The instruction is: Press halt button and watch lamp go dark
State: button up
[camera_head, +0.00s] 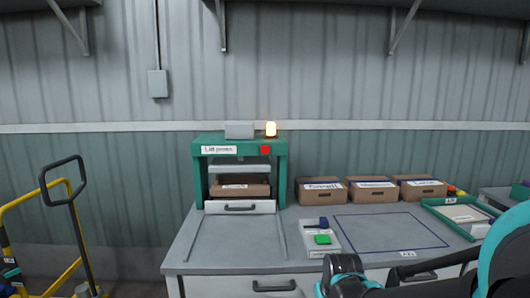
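The green press (284,175) labelled "Lid press" stands at the back of the grey bench. A small white box on the bench bears a bright green button (322,239) and a dark blue part. My gripper (345,276), black and teal, is low in the picture, in front of the bench and well apart from the red button. Its fingers cannot be made out clearly.
A cardboard box (235,189) sits inside the press. Several brown boxes (372,190) line the bench back. A green-rimmed tray (440,215) lies at the right. The blue-outlined area (390,232) is bare. A yellow-railed trolley (62,265) stands at left.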

grip_shut()
dwell(1.1)
